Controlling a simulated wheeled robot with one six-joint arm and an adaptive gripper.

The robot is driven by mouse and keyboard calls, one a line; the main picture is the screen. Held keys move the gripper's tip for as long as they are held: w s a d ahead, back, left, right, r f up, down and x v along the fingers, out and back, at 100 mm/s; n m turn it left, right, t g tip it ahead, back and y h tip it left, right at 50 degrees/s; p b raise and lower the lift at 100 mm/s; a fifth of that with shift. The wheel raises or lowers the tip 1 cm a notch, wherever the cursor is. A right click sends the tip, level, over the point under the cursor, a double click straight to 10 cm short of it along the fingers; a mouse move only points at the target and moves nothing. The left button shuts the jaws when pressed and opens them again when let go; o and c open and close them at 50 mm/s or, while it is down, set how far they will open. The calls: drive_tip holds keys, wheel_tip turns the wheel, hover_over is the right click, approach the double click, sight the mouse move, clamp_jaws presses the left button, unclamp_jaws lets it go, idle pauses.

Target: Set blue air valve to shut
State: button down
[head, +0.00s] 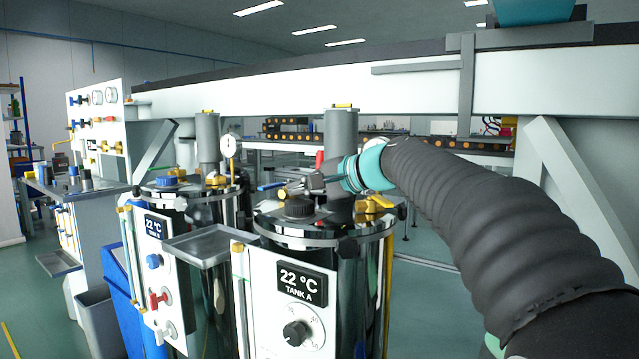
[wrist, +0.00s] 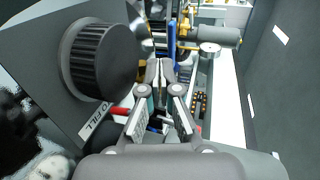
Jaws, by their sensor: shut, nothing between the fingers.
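A blue lever handle (head: 270,186) shows above Tank A's lid in the head view, close to brass fittings (head: 283,194). In the wrist view a long blue handle (wrist: 172,40) stands just beyond my fingertips, beside brass parts (wrist: 184,28). I take it to be the blue air valve; its exact setting is hard to tell. My gripper (head: 305,187) is above Tank A's lid. In the wrist view my gripper (wrist: 160,68) has its fingertips together and empty, close to the handle. I cannot tell whether they touch it.
Tank A (head: 300,245) has a black cap (head: 299,208) on its lid; the big black cap (wrist: 102,60) is left of my fingers in the wrist view. Tank B (head: 160,215) and a grey tray (head: 210,243) are to the left. A white beam (head: 270,95) crosses above.

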sight(273, 188)
drive_tip(key=shift+w+a, duration=0.7)
drive_tip(key=shift+a, duration=0.15)
drive_tip(key=shift+w+a, duration=0.65)
drive_tip(key=shift+a, duration=0.2)
